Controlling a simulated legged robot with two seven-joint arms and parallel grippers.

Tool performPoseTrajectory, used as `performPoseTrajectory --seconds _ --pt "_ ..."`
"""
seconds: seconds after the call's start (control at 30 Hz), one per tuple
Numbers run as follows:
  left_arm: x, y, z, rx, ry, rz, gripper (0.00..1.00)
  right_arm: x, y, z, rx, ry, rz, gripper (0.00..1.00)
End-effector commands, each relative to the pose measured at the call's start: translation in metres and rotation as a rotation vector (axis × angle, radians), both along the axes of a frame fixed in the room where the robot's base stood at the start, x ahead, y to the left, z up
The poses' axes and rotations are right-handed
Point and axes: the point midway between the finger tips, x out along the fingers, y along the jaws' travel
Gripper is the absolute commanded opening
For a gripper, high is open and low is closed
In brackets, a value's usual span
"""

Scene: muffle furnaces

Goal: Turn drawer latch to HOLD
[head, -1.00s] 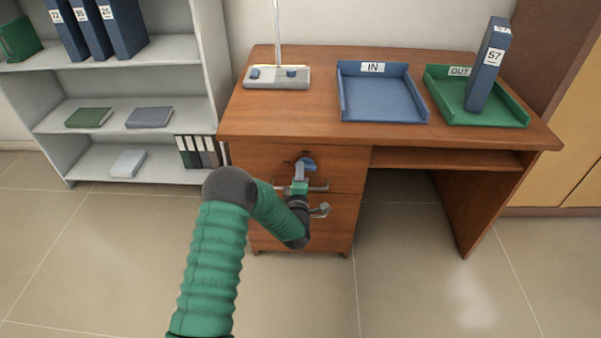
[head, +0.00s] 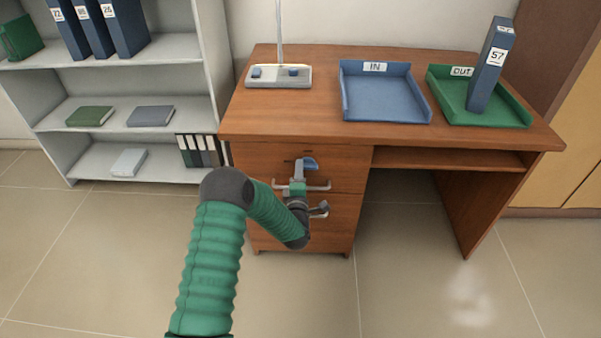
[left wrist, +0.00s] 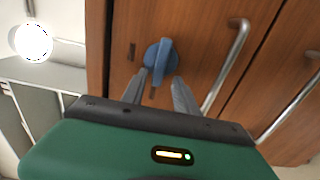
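The drawer latch (head: 310,164) is a blue knob on the upper drawer front, above that drawer's handle. In the left wrist view the knob (left wrist: 160,54) has a raised ridge running roughly up and down the picture. Dark marks (left wrist: 131,52) show beside it; no lettering is readable. My left gripper (head: 299,174) is at the latch, just left of and below it in the head view. In the left wrist view its two fingers (left wrist: 163,78) are apart, with tips at the knob's near edge; contact cannot be told. My right gripper is out of view.
The upper drawer handle (left wrist: 228,65) is close beside the fingers; a lower handle (head: 319,209) is near my wrist. The desk top holds a blue IN tray (head: 386,117), a green OUT tray (head: 508,121) and a lamp base (head: 278,82). A shelf (head: 185,165) stands left.

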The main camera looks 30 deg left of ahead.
Motion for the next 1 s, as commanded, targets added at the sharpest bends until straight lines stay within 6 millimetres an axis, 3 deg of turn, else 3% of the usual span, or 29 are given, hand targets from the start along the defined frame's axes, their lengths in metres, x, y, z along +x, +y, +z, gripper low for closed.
performPoseTrajectory --seconds 0.37,0.8,1.0 --pt "-0.008 -0.008 0.003 0.001 -0.001 -0.005 0.35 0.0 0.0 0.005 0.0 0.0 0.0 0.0" --pt "-0.111 -0.069 0.001 -0.004 0.006 -0.004 0.35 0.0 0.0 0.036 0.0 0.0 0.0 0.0" --pt "-0.138 -0.086 0.0 -0.001 0.002 -0.003 0.35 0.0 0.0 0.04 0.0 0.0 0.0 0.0"
